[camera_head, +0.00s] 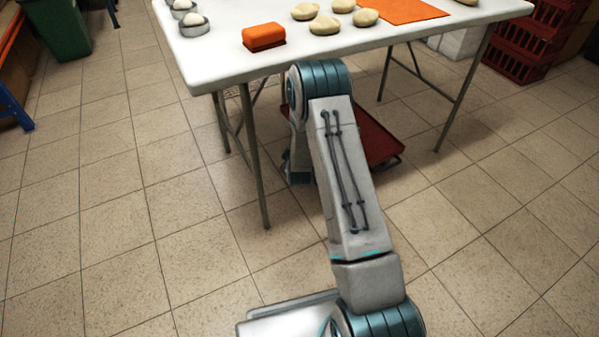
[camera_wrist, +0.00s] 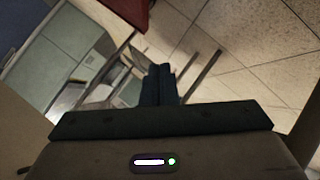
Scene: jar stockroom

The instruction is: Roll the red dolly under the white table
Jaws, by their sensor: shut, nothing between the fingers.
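The white table (camera_head: 222,62) stands at the top of the head view on thin grey legs. The red dolly (camera_head: 380,140) is a low, flat red tray on the floor, between the table's left and right legs. My arm and the tabletop hide much of it, so I cannot tell how far back it reaches. A dark red piece at the top of the wrist view (camera_wrist: 131,8) looks like part of it. My gripper (camera_wrist: 158,72) is shut and empty, with floor and table legs beyond it. In the head view my arm hides the fingers.
On the table are an orange block (camera_head: 263,37), several pale round buns (camera_head: 325,25), an orange mat (camera_head: 408,9) and small cups at the left. Red crates (camera_head: 520,50) stand at the back right and a green bin (camera_head: 58,28) at the back left. The front floor is clear.

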